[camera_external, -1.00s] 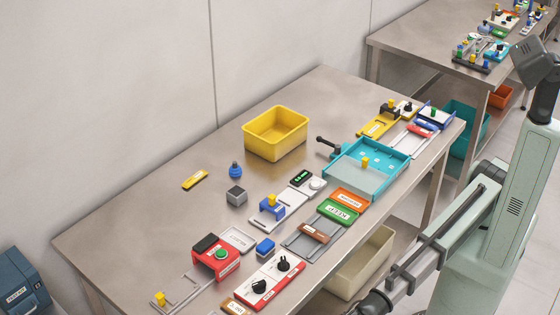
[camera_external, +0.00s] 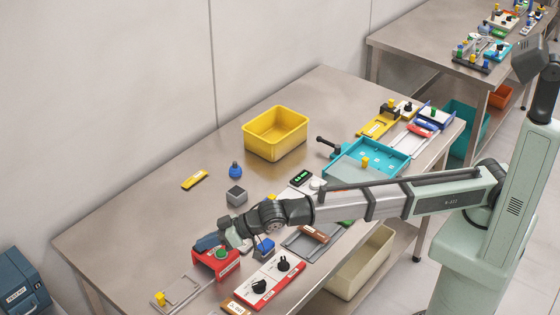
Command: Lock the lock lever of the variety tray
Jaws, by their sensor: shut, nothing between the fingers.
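A teal tray (camera_external: 402,157) sits toward the right end of the table, with a grey sliding cover and a yellow knob (camera_external: 365,161) on it. A dark lever with a round end (camera_external: 327,143) sticks out from the tray's left side, pointing up and left. No label is readable, so I cannot confirm that this is the variety tray. My gripper (camera_external: 204,246) is shut and empty, low over the red box with a green button (camera_external: 221,255), far from the lever. I cannot tell whether it touches the box. My arm hides part of the tray's front area.
A blue knob (camera_external: 236,170), a grey cube (camera_external: 237,195) and a yellow block (camera_external: 195,180) lie mid-table. A red-and-white panel with black knobs (camera_external: 270,285) is at the front. The table's back left is clear.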

